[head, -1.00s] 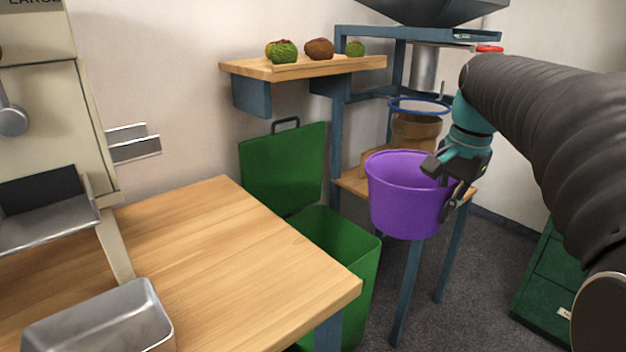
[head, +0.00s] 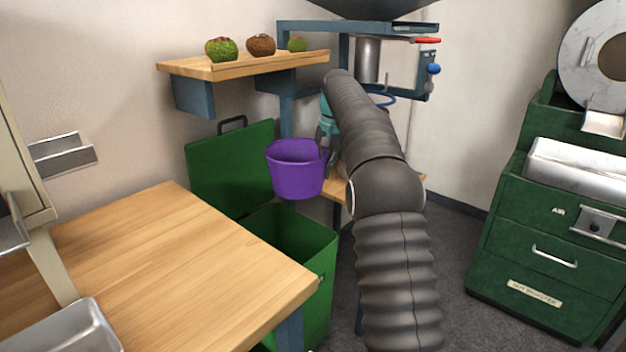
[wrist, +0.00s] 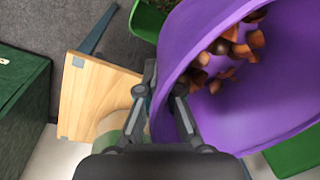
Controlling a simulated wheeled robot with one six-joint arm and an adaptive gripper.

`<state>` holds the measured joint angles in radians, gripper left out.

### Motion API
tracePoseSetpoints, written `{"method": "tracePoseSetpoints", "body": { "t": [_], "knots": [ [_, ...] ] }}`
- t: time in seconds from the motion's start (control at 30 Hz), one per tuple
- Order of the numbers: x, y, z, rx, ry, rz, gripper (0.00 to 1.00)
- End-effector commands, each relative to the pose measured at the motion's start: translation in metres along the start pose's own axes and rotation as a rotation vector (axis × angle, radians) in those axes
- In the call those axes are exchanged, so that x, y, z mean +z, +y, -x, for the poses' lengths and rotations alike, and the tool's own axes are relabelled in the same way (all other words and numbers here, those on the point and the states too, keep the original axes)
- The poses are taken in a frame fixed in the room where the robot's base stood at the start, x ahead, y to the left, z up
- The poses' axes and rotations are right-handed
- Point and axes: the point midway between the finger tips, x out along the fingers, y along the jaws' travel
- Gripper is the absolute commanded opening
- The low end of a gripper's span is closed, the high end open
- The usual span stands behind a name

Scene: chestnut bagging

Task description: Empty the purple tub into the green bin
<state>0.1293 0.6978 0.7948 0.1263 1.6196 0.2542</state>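The purple tub (head: 296,170) hangs in the air in the head view, close to upright, near the back right part of the open green bin (head: 300,235). In the wrist view the tub (wrist: 275,120) shows brown chestnuts and husk pieces (wrist: 228,52) inside it. My gripper (head: 328,150) is at the tub's right side; in the wrist view its fingers (wrist: 165,95) are closed at the tub's rim and wall. The green bin's lid (head: 232,170) stands open against the wall. The bin's floor is hidden.
A wooden table (head: 180,265) stands at the left, its corner close to the bin. A shelf (head: 240,62) with several fruit-like husks is above the bin. A blue stand (head: 290,110) is behind my arm. A green drawer cabinet (head: 540,250) is at the right.

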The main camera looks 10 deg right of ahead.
Motion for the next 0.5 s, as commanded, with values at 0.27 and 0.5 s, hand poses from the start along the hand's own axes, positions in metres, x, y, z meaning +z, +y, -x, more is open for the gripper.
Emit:
{"method": "tracePoseSetpoints", "body": {
  "t": [0.27,0.5],
  "knots": [
    [-0.034,-0.026,-0.049,-0.007,-0.013,0.121,0.0],
    [-0.04,-0.032,-0.059,-0.009,-0.005,0.15,0.0]
  ]
}}
